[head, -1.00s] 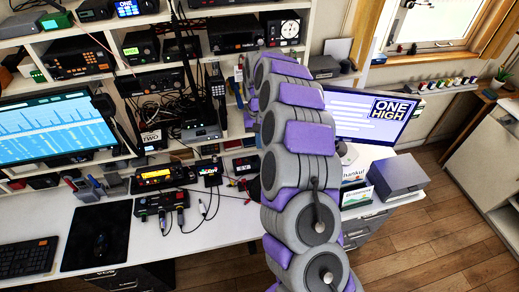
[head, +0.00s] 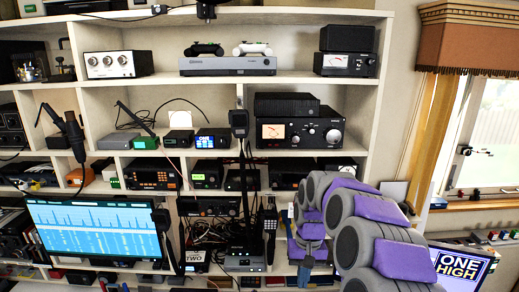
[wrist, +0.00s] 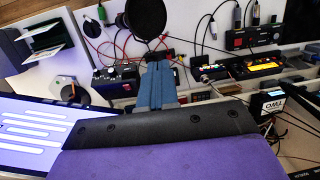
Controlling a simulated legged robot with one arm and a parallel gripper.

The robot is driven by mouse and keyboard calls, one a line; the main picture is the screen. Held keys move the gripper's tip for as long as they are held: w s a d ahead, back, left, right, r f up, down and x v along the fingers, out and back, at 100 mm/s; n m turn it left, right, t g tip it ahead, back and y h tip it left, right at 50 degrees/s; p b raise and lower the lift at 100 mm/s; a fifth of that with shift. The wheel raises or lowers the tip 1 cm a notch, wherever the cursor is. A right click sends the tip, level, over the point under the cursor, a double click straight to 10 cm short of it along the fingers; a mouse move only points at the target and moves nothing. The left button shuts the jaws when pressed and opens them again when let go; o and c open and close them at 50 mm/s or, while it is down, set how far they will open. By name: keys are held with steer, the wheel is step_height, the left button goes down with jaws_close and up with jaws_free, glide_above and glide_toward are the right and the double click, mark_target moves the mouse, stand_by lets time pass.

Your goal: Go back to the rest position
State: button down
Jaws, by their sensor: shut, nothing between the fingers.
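My gripper (head: 304,274) is at the end of my purple and grey arm, low and right of centre in the head view, in front of the shelves. In the wrist view its two blue-grey fingers (wrist: 157,82) lie side by side, shut with nothing between them. They point away over the white desk, with small radio gear and cables beyond the tips. A round black object (wrist: 145,16) shows just past the fingers; I cannot tell how far it is from them.
White shelves (head: 210,92) full of radios fill the head view. A monitor (head: 95,228) stands at left and another (head: 462,266) at lower right, close to my arm. A window (head: 487,130) is at right. Cables (wrist: 200,50) lie across the desk.

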steer(key=s+d+r+b, duration=0.1)
steer(key=s+d+r, duration=0.1)
steer(key=s, duration=3.5)
steer(key=shift+h+b, duration=0.3)
steer(key=shift+h, duration=0.1)
steer(key=shift+w+f, duration=0.1)
steer(key=shift+f, duration=0.05)
